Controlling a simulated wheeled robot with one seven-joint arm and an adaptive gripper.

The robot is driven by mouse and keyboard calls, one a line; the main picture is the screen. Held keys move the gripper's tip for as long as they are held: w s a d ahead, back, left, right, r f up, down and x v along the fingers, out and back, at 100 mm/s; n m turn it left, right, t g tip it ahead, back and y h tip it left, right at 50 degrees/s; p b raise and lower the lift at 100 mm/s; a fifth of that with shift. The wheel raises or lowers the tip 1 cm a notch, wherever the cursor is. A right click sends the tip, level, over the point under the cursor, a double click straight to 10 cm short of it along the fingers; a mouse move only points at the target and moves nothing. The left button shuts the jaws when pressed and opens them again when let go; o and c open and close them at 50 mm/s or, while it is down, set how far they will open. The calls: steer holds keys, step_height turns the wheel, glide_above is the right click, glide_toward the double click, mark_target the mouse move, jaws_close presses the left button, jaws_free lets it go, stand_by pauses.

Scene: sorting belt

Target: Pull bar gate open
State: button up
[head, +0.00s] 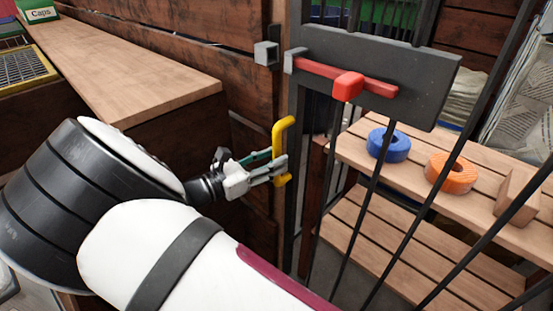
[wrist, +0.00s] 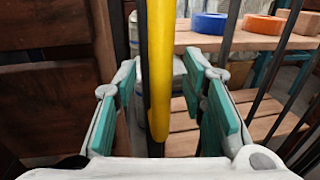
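The bar gate (head: 297,150) has dark upright bars and a dark plate (head: 425,75) near its top. A red latch bolt (head: 375,86) with a red knob lies across the plate. No red shows in the gap between the plate's left end and the grey keeper (head: 266,54) on the wooden post. A yellow handle (head: 277,138) stands upright at the gate's left edge. My gripper (head: 281,170) is at the handle's lower part. In the wrist view, its green-padded fingers (wrist: 166,100) stand either side of the yellow handle (wrist: 160,70), with gaps on both sides.
Behind the bars, a slatted shelf (head: 350,150) holds a blue roll (head: 389,146), an orange roll (head: 452,173) and a wooden block (head: 517,196). A wooden counter (head: 130,65) and plank wall (head: 175,40) stand on the left, close to my arm.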

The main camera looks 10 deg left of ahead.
steer(key=shift+x, duration=0.95)
jaws_close()
